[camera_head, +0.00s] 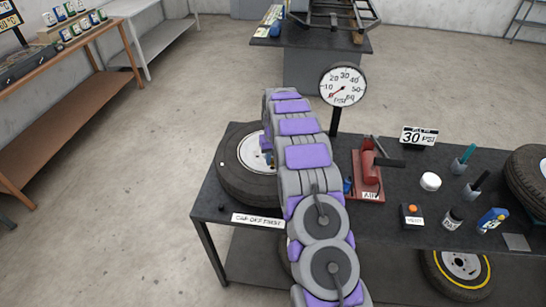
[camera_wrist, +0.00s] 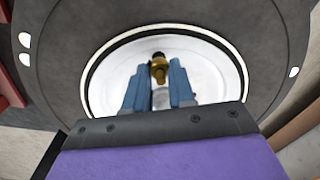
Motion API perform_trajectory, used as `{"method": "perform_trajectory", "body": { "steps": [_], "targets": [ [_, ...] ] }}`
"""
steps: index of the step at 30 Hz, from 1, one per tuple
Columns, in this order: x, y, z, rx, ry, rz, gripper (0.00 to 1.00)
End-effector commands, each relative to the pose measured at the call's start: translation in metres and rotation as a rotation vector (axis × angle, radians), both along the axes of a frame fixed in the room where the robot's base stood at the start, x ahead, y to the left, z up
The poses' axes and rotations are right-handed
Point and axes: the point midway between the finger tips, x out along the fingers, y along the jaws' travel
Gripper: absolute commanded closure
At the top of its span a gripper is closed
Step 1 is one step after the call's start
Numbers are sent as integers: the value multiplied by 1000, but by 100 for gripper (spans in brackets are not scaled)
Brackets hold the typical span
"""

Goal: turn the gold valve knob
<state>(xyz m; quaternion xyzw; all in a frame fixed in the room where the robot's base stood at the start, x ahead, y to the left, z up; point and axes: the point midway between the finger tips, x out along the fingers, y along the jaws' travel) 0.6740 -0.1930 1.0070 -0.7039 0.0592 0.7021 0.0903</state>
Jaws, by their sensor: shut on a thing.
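In the wrist view the gold valve knob (camera_wrist: 159,68) stands at the middle of a white wheel rim (camera_wrist: 110,88), with a dark tip at its far end. My gripper (camera_wrist: 161,78) has two blue fingers, one on each side of the knob, and is shut on it. In the head view the tyre (camera_head: 234,185) lies on the left end of the dark table. My arm covers its right side there, and the knob is hidden. A small part of my gripper (camera_head: 269,158) shows over the rim.
A dial gauge (camera_head: 343,86) stands behind the arm. To its right are a red tool (camera_head: 368,172), a "30 PSI" sign (camera_head: 419,137), several small bottles and another tyre (camera_head: 527,180). A "CAP OFF FIRST" label (camera_head: 258,220) is on the table's front edge. Open floor lies to the left.

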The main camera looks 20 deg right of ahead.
Motion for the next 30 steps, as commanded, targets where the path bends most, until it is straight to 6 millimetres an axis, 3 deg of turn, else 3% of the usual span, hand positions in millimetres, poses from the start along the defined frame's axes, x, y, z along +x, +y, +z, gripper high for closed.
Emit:
{"method": "perform_trajectory", "body": {
  "steps": [12,29,30],
  "targets": [
    [-2,0,-1,4,6,202,100],
    [-1,-3,-2,5,6,233,100],
    [-1,-3,-2,5,6,233,75]
  ]
}}
